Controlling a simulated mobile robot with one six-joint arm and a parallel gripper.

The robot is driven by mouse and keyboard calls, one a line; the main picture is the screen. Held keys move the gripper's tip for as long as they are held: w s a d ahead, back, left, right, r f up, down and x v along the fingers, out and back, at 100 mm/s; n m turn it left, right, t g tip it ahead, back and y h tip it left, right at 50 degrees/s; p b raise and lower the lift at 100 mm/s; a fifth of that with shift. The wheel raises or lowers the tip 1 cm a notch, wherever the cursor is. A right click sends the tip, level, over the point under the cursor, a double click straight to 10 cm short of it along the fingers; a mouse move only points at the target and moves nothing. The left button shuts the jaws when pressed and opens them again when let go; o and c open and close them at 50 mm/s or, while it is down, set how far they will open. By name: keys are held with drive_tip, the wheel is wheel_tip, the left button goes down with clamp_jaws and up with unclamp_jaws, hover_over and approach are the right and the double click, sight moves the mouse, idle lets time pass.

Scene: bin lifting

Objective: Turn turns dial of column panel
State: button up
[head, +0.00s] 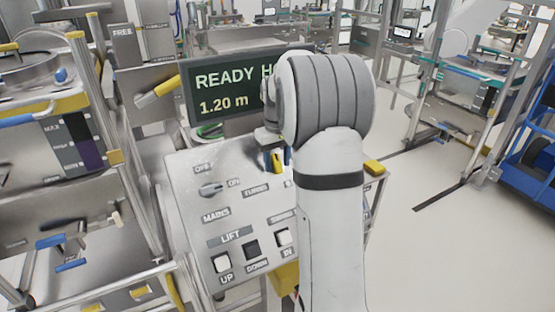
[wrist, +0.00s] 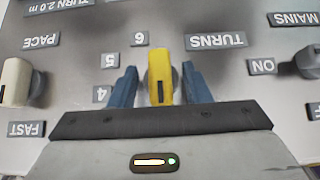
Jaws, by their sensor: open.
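The column panel (head: 190,160) is a sloped grey board below a display. The turns dial (wrist: 161,80) is a yellow knob beside the TURNS label in the wrist view; it also shows in the head view (head: 277,160), partly hidden by my arm. Its number marks 4, 5 and 6 show on one side. My gripper (wrist: 158,82) has its two blue fingers on either side of the yellow dial. The fingers stand open with a gap on each side of it. I cannot tell how deep they reach.
The MAINS switch (head: 211,188) is a grey knob near the ON label. LIFT buttons, such as the UP button (head: 222,263), sit lower on the panel. A PACE knob (wrist: 14,82) is on the dial's other side. The display (head: 235,90) reads READY and 1.20 m.

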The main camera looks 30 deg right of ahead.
drive_tip(key=shift+c, duration=0.2)
clamp_jaws()
drive_tip(key=shift+r, duration=0.1)
drive_tip(key=shift+d+m+y+p, duration=0.25)
drive_tip(key=shift+m+y+p, duration=0.4)
drive_tip(key=shift+m+y, duration=0.45)
drive_tip(key=shift+s+d+m+t+y, duration=0.15)
drive_tip(key=shift+m+t+y, duration=0.45)
drive_tip(key=shift+m+y, duration=0.95)
drive_tip(key=shift+y, duration=0.25)
drive_tip(key=shift+o, duration=0.2)
unclamp_jaws()
drive_tip(key=shift+f, duration=0.2)
